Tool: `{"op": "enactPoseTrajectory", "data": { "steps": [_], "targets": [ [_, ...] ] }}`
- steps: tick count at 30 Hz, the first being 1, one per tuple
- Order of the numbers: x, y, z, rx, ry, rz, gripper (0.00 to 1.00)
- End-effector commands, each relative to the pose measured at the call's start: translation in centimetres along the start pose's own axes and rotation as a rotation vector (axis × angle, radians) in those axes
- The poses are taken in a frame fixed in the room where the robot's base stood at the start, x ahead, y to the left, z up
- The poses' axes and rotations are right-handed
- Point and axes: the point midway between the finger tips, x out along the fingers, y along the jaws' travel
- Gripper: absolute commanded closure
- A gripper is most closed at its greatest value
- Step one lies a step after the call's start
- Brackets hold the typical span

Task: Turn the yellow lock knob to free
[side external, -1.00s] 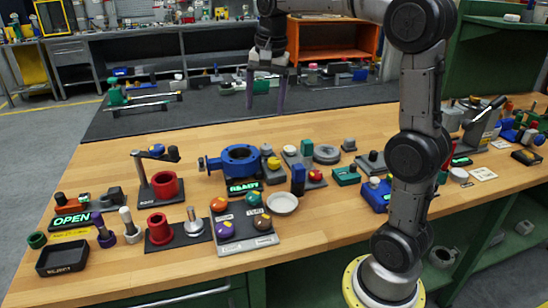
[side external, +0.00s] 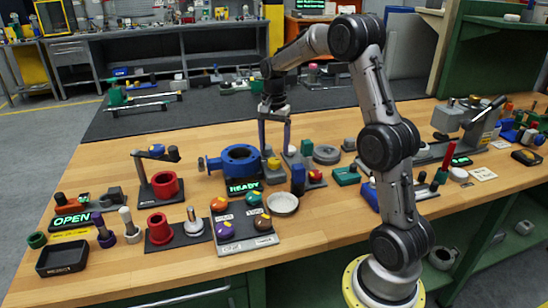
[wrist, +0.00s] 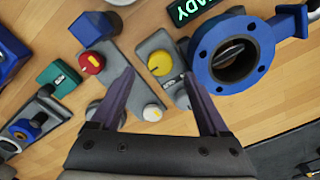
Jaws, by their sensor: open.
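The yellow knob (side external: 274,163) sits on a small grey base beside the blue flanged valve body (side external: 238,158). In the wrist view the yellow knob (wrist: 160,63) has a light pointer bar on top and appears between and just ahead of my fingertips. My gripper (side external: 274,151) points down over the knob's area with its fingers spread. In the wrist view my gripper (wrist: 158,75) is open and empty. I cannot tell whether a finger touches the knob. Any lock markings near it are too small to read.
A red knob (wrist: 91,63) on a grey base with a blue block lies left of the yellow one in the wrist view. A white-topped knob (wrist: 152,112) is close below. The valve body (wrist: 232,55) is close at right. A green READY display (side external: 243,186) stands in front.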

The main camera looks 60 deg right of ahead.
Motion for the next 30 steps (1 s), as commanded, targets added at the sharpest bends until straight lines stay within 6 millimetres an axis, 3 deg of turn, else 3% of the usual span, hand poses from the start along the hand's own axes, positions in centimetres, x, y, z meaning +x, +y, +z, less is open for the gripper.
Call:
{"op": "enactPoseTrajectory", "data": {
  "steps": [3, 9, 21, 30],
  "targets": [
    [2.1, 0.1, 0.1, 0.000, -0.002, 0.002, 0.21],
    [4.1, 0.0, 0.0, 0.000, 0.000, 0.000, 0.21],
    [4.7, 0.0, 0.0, 0.000, 0.001, -0.001, 0.23],
    [4.7, 0.0, 0.0, 0.000, 0.001, -0.001, 0.77]
  ]
}}
